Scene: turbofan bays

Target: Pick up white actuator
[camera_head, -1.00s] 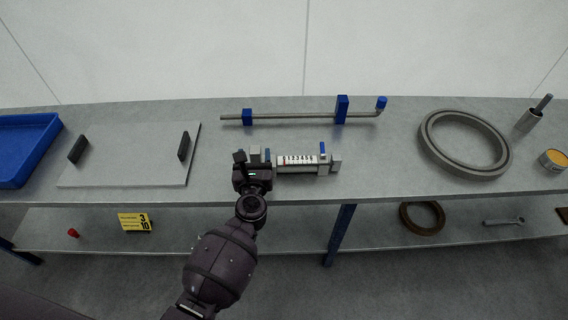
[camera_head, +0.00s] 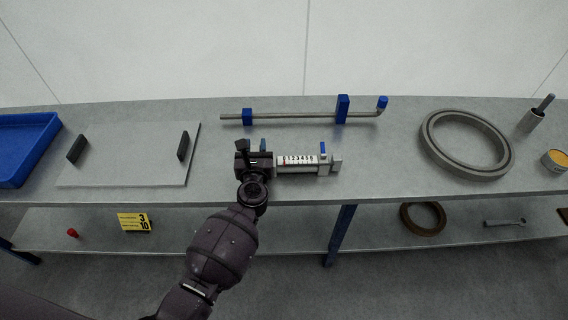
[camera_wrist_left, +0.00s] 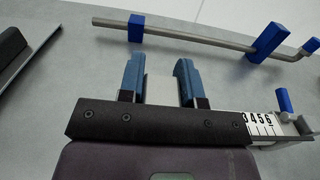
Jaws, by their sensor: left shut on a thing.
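The white actuator (camera_head: 308,165) lies level near the front of the bench top, with a numbered strip and a small blue fitting at its right end. My left gripper (camera_head: 254,153) is shut on its left part, reaching in from the front. In the left wrist view the blue fingertips (camera_wrist_left: 160,80) stand on either side of the actuator's pale body, and the numbered end of the actuator (camera_wrist_left: 262,124) shows at right. The gripper hides the left part. I cannot tell whether the actuator touches the bench. My right gripper is not in view.
A metal pipe (camera_head: 290,116) with blue blocks lies behind. A plate with black handles (camera_head: 130,160) and a blue tray (camera_head: 48,122) are at left. A grey ring (camera_head: 427,150) and an orange-topped can (camera_head: 554,160) are at right. A lower shelf (camera_head: 285,235) holds small items.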

